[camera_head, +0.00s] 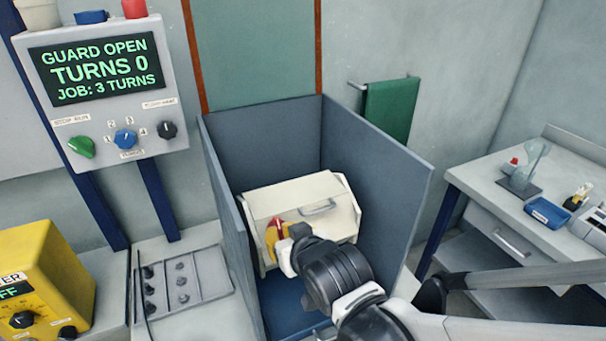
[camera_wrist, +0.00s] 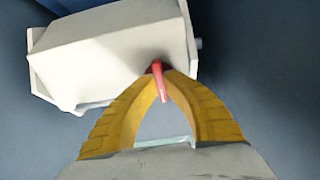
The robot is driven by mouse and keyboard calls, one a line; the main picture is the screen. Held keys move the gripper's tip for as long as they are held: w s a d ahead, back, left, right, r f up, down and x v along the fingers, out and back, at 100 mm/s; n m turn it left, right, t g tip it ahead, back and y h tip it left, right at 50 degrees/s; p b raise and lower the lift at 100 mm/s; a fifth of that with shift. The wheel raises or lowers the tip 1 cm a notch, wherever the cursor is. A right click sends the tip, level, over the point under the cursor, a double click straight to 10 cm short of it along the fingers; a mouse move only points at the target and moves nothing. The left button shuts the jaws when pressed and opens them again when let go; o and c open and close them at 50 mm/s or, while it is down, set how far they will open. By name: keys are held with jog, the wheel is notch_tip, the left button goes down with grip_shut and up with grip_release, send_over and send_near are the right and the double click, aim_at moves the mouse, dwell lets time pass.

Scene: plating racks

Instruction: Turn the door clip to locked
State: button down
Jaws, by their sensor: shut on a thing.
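The cream barrel (camera_head: 297,196) sits inside a blue-grey open-topped tank, and its body also fills the upper part of the wrist view (camera_wrist: 115,50). The small red door clip (camera_head: 278,226) is at the barrel's near left end. In the wrist view the clip (camera_wrist: 162,86) sticks out from the barrel's edge between the yellow fingertips. My gripper (camera_wrist: 160,72) is shut on the clip, its two fingers curved around it. In the head view my gripper (camera_head: 275,234) partly hides the clip, so its exact turn angle is hard to tell.
Tank walls (camera_head: 375,190) rise close around the barrel and my arm. A control panel (camera_head: 105,90) at the left reads GUARD OPEN, TURNS 0, JOB: 3 TURNS. A yellow meter box (camera_head: 45,285) stands at lower left. A side bench (camera_head: 480,180) with small items is at right.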

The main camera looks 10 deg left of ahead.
dwell(0.4)
jog(key=c, duration=1.5)
grip_release()
jog(key=v, duration=1.2)
